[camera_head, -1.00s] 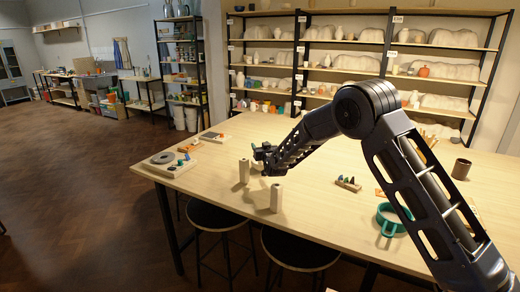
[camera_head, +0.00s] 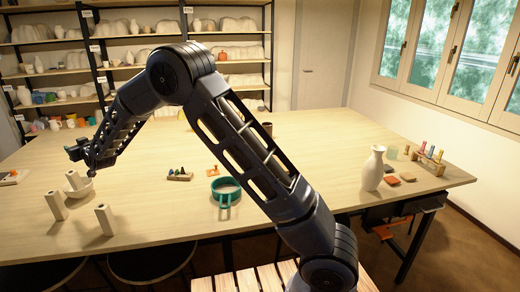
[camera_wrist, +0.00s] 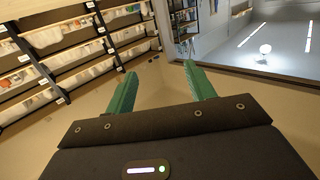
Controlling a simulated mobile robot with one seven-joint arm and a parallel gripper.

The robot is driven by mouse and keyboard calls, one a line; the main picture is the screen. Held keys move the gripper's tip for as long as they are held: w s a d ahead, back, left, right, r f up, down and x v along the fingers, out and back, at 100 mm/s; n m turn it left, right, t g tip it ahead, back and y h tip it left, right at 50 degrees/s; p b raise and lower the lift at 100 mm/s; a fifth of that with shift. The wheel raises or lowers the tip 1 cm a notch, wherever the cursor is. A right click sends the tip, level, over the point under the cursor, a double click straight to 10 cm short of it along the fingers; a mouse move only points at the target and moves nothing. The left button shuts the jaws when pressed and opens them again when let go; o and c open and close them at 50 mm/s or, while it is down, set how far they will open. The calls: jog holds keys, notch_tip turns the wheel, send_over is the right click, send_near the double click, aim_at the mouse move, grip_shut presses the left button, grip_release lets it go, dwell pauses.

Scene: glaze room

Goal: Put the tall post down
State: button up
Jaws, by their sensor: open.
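No post shows in the wrist view.
The wooden table (camera_head: 290,150) has wide clear room in its middle. A white vase (camera_head: 373,169) stands farther right. Stools are under the front edge.

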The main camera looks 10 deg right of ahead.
jog(key=w+d+r+m+h, duration=0.1)
jog(key=w+d+r, duration=0.15)
jog(key=d, duration=0.45)
jog(key=w+d+r+g+h, duration=0.1)
jog(key=d+r, duration=0.2)
jog(key=d, duration=0.4)
jog(key=w+d+r+m+h, duration=0.1)
jog(key=d+r, duration=0.2)
jog(key=d, duration=0.5)
jog(key=s+d+r+m+g+h, duration=0.1)
jog(key=s+d+r+h, duration=0.15)
jog(key=d, duration=0.95)
jog(key=s+d+r+m+g+h, duration=0.1)
jog(key=s+d+r, duration=0.15)
jog(key=d, duration=0.95)
jog(key=s+d+f+m+g+h, duration=0.2)
jog(key=s+d+h, duration=0.1)
jog(key=s+d, duration=1.45)
jog(key=s+d+f+m+g+h, duration=0.1)
jog(key=s+d+f, duration=0.1)
jog(key=s+d, duration=0.4)
jog(key=s+d+f+m+g+h, duration=0.1)
jog(key=s+d+f+g, duration=0.1)
jog(key=s+d, duration=0.4)
jog(key=s+f, duration=0.1)
jog(key=s, duration=0.3)
jog(key=shift+s+f+m, duration=0.2)
jog(key=shift+s+m, duration=0.1)
jog(key=shift+s, duration=0.1)
